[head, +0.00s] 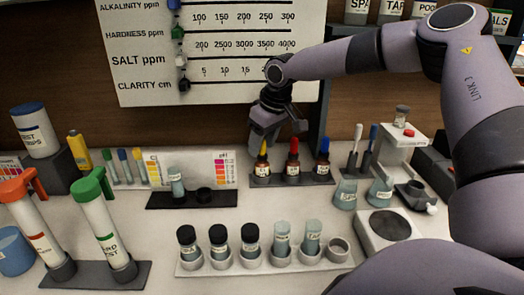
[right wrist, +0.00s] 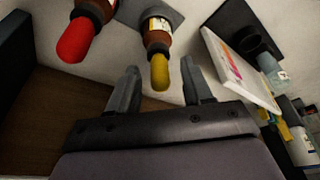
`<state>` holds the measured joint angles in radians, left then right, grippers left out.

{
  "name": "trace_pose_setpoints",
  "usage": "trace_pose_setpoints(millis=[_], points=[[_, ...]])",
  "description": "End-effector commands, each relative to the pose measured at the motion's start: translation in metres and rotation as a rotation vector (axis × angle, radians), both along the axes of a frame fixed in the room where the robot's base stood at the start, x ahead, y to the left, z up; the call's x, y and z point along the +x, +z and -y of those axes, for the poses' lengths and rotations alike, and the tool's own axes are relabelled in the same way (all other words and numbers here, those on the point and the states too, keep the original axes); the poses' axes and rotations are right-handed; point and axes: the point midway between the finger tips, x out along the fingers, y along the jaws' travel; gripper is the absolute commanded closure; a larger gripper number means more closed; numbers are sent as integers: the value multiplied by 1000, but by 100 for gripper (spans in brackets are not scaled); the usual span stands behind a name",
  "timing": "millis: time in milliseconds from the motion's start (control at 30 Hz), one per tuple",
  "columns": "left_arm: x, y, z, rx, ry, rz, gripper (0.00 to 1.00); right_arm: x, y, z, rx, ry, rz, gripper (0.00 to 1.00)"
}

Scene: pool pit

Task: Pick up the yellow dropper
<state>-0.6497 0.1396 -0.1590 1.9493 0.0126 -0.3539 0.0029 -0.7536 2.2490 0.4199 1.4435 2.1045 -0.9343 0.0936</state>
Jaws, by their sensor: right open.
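The yellow dropper (head: 263,152) is the yellow bulb top of a small brown bottle, standing at the left of a dark rack (head: 318,180) on the counter. In the right wrist view the yellow dropper (right wrist: 160,72) lies between the open fingers, close to their tips. My right gripper (head: 263,137) is open just above it in the head view, and its fingers partly cover the bulb. In the right wrist view my right gripper (right wrist: 162,80) holds nothing, with a finger on each side of the yellow bulb. My left gripper is not in view.
A red dropper (head: 293,148) and a blue dropper (head: 324,148) stand beside the yellow one in the same rack. A white colour chart (head: 222,168) is to the left. A row of sample vials (head: 250,238) stands in front, and a wall board (head: 220,50) is behind.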

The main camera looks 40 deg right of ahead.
Motion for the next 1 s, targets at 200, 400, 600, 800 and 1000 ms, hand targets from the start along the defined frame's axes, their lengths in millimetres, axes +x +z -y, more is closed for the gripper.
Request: trace_pose_setpoints(millis=[200,400,600,800,1000], points=[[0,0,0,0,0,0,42,2,-6,0,0,1,0,50],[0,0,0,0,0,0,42,2,-6,0,0,1,1,75],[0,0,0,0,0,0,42,2,-6,0,1,1,1,86],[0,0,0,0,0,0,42,2,-6,-1,1,0,1,86],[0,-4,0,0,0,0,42,0,1,-3,3,0,5,86]])
